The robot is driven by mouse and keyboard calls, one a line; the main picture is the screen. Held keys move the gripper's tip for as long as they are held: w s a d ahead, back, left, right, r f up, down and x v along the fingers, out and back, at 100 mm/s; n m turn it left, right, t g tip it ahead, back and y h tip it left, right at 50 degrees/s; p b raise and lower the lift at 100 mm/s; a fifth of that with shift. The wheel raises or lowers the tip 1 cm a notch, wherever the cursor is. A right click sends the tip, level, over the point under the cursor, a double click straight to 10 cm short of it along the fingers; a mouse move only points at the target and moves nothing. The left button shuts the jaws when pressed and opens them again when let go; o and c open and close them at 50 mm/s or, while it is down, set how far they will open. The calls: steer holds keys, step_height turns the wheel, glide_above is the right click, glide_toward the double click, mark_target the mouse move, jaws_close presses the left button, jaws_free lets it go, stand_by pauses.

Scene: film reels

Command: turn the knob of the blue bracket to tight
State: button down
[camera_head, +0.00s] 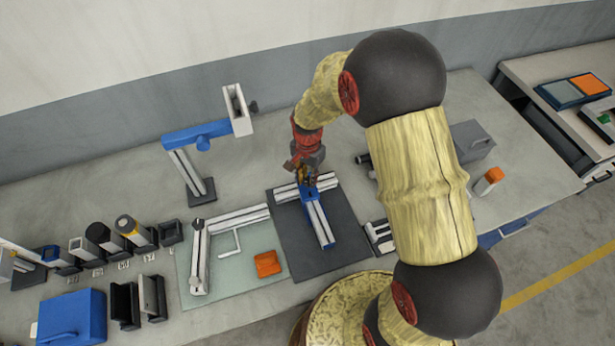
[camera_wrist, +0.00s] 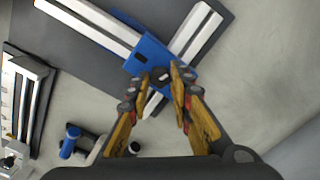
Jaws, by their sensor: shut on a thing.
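The blue bracket (camera_wrist: 148,55) sits where two white slotted rails cross, on a dark mat (camera_head: 290,262). In the head view, blue (camera_head: 307,194) shows just below my gripper (camera_head: 308,177). My gripper (camera_wrist: 162,80) reaches down over the bracket from above, its yellow and dark fingers closed in on the small dark knob (camera_wrist: 163,75) at the bracket's edge. The fingertips hide most of the knob, and its turn angle cannot be read. One rail (camera_head: 325,236) runs toward the front of the mat.
A pale mat (camera_head: 235,262) with white rails and an orange block (camera_head: 267,263) lies left. A stand with a blue arm (camera_head: 190,137) rises behind left. Black holders and a blue box (camera_head: 72,316) fill the left. A grey box (camera_head: 472,140) stands right.

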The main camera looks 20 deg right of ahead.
mark_target(308, 181)
steer(key=m, duration=0.7)
steer(key=shift+p, duration=0.4)
steer(key=m, duration=0.5)
steer(key=shift+m, duration=1)
steer(key=c, duration=1.7)
jaws_free()
steer(key=shift+o, duration=0.6)
step_height(308, 181, up, 12)
